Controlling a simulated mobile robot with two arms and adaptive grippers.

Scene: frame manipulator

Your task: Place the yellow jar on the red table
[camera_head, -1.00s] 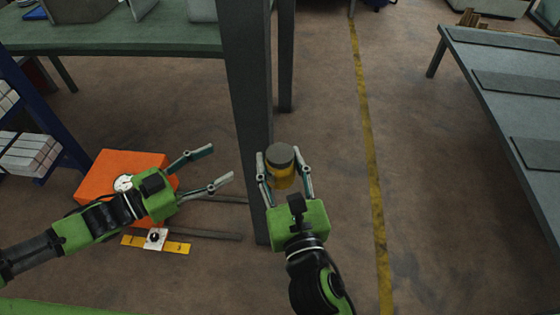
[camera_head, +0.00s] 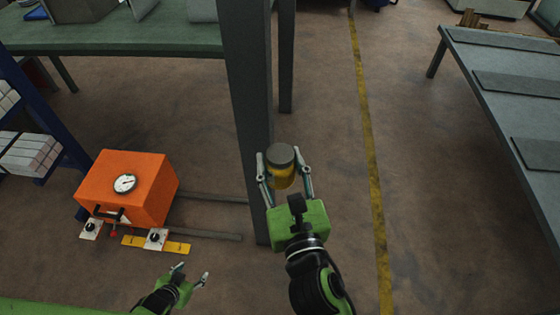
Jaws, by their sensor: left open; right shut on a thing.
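The yellow jar (camera_head: 282,177) with a grey lid is upright between the fingers of my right gripper (camera_head: 285,178). My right gripper is shut on it and holds it in front of the grey post, over the brown floor. My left gripper (camera_head: 190,275) is open and empty at the bottom of the view, left of my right arm and away from the jar. No red table shows in the view.
An orange box (camera_head: 140,197) with a round dial stands at the left. A grey post (camera_head: 248,110) rises just behind the jar. A green-topped table (camera_head: 150,38) is at the back left, and a grey table (camera_head: 500,60) at the right. Floor between is clear.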

